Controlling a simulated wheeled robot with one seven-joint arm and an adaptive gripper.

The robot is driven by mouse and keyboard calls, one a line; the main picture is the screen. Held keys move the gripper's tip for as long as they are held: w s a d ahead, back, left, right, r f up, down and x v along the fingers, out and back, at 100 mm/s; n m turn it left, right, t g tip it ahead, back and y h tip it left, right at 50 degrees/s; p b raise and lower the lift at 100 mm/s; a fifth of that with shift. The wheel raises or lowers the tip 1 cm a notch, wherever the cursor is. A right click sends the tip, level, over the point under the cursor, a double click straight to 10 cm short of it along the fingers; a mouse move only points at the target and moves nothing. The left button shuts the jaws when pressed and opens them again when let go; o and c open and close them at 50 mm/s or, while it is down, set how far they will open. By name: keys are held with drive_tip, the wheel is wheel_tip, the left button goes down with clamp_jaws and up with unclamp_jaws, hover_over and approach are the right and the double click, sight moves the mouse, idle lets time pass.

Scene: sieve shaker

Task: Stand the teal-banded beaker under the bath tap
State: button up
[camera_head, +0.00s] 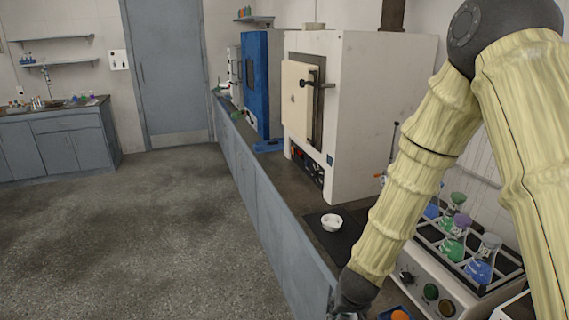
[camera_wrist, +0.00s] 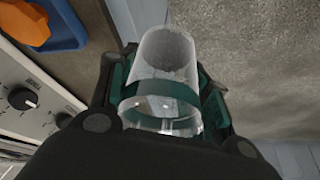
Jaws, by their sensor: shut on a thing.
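My gripper (camera_wrist: 163,95) is shut on a clear glass beaker (camera_wrist: 165,55) with a teal band, its jaws on either side of it. In the head view my gripper (camera_head: 350,308) is at the bottom edge, by the front edge of the right-hand counter, mostly cut off. The beaker cannot be made out there. In the wrist view grey floor shows beyond the beaker. I cannot pick out a bath tap for certain in either view.
A shaker (camera_head: 437,284) with flasks of coloured liquid stands at the right, partly behind my arm. A white dish (camera_head: 331,223) sits before a white furnace (camera_head: 365,110). A blue tray (camera_wrist: 68,22) holds an orange thing (camera_wrist: 25,22). The floor (camera_head: 140,235) at left is clear.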

drive_tip(key=shift+n, duration=0.3)
drive_tip(key=f, duration=0.1)
drive_tip(key=s+f, duration=0.1)
drive_tip(key=f, duration=0.1)
drive_tip(key=s+f, duration=0.1)
drive_tip(key=shift+d+f, duration=0.1)
drive_tip(key=shift+f, duration=0.3)
drive_tip(key=shift+s+f, duration=0.3)
drive_tip(key=shift+f, duration=0.45)
drive_tip(key=shift+a, duration=0.25)
